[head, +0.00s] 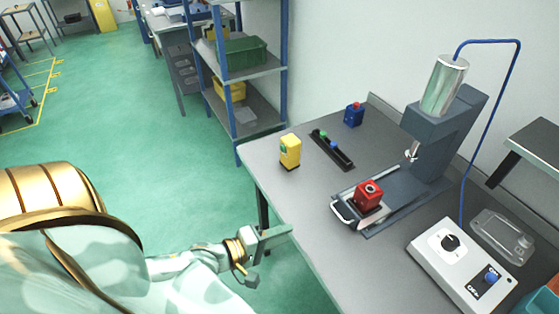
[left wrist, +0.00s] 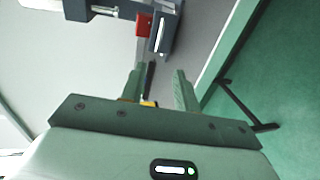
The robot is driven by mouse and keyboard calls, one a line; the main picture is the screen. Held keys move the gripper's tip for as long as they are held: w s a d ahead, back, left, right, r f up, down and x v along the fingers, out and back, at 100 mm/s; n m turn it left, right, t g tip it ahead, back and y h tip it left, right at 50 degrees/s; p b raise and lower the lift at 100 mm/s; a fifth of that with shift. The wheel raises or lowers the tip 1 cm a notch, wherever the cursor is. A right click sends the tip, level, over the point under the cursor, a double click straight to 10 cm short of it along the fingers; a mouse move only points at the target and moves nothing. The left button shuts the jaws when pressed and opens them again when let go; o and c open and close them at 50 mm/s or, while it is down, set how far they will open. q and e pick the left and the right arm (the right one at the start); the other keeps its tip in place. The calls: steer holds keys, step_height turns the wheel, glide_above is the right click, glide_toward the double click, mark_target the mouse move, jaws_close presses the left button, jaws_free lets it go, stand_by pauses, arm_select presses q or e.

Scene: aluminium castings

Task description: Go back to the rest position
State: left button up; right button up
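My left gripper (head: 268,256) is by the table's front left edge in the head view, holding nothing. In the left wrist view its two fingers (left wrist: 158,85) are spread apart with nothing between them. My right gripper is in neither view. On the grey table (head: 300,208) stands a press with a silver cylinder (head: 444,85). A red block (head: 368,194) sits on the plate in front of the press; it also shows in the left wrist view (left wrist: 143,24).
A yellow block (head: 290,151), a black strip with small coloured parts (head: 331,150) and a blue block (head: 354,114) are on the table's far left. A white control box (head: 447,246) is at the right. Blue-framed shelves (head: 240,73) stand behind. Green floor lies open at left.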

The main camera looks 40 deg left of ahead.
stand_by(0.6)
arm_select(q)
steer(key=s+a+f+m+g+y+b, duration=0.1)
steer(key=s+a+f+m+g+y, duration=0.25)
steer(key=f, duration=0.65)
steer(key=s+a+f+m+g+b, duration=0.15)
steer(key=s+a+f+m, duration=0.25)
steer(key=s+f+m, duration=0.45)
steer(key=s+a+f+m+g+y, duration=0.2)
steer(key=s+a+f+m+g, duration=0.15)
steer(key=f, duration=0.75)
steer(key=s+d+f+m+g+y+b, duration=0.15)
steer(key=s+f+g, duration=0.25)
steer(key=s+f, duration=0.6)
steer(key=s+d+f+h+b, duration=0.1)
steer(key=s+d+f, duration=0.1)
steer(key=s+d, duration=0.3)
steer(key=d+g, duration=0.1)
steer(key=d, duration=0.3)
steer(key=shift+s+b, duration=0.3)
steer(key=shift+b, duration=0.05)
